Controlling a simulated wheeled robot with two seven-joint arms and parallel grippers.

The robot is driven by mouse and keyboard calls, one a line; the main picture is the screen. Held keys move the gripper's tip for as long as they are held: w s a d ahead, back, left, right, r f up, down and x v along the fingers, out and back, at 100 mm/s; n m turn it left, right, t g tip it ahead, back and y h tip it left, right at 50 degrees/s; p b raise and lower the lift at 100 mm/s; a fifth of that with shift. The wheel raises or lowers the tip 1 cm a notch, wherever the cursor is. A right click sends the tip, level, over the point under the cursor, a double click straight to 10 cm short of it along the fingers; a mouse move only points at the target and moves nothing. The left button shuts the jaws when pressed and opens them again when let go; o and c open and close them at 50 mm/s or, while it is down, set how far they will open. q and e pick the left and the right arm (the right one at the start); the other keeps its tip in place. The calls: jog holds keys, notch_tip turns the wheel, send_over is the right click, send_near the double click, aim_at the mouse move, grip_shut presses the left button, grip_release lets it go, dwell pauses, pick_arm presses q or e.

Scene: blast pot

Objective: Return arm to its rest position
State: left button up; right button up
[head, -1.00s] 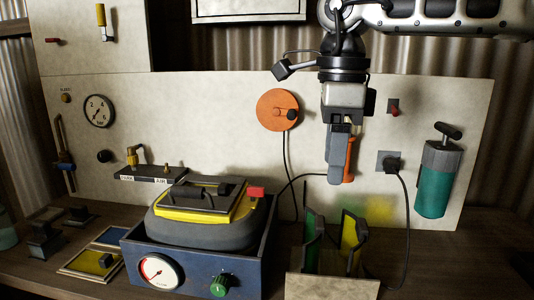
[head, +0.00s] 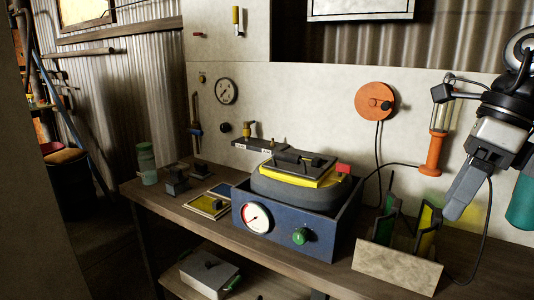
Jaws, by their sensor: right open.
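My right gripper (head: 462,194) is at the right of the head view, pointing down and to the left. It is open, and I see nothing between its fingers. It hangs in front of the back panel, to the right of the orange-handled lamp (head: 432,155) and above the right end of the bench. My left gripper is not in the view.
A blue box (head: 275,222) with a gauge and a yellow-topped pot (head: 300,180) stands mid-bench. A holder with green and yellow plates (head: 425,225) stands below my right gripper. An orange disc (head: 374,101) is on the panel.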

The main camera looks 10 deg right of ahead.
notch_tip(320, 180, down, 26)
jog(key=w+m+t+y, duration=0.1)
jog(key=m+t+y, duration=0.2)
jog(key=m+t, duration=0.65)
jog(key=w+m+t+y, duration=0.2)
jog(key=m+t, duration=0.2)
jog(key=m, duration=1.1)
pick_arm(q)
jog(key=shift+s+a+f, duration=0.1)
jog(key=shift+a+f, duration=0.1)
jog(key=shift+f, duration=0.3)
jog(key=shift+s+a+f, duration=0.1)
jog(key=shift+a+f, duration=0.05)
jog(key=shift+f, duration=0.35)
pick_arm(e)
jog(key=s+a+f+m+g+h, duration=0.2)
jog(key=s+a+f+m+h, duration=0.1)
jog(key=s+a+f+m, duration=0.3)
jog(key=s+a+f+m+g+h, duration=0.2)
jog(key=s+a+f+m, duration=0.4)
jog(key=a+f+m, duration=0.4)
notch_tip(320, 180, down, 3)
jog(key=shift+s+m+h, duration=0.25)
jog(key=shift+m+h, duration=0.25)
jog(key=shift+m, duration=0.35)
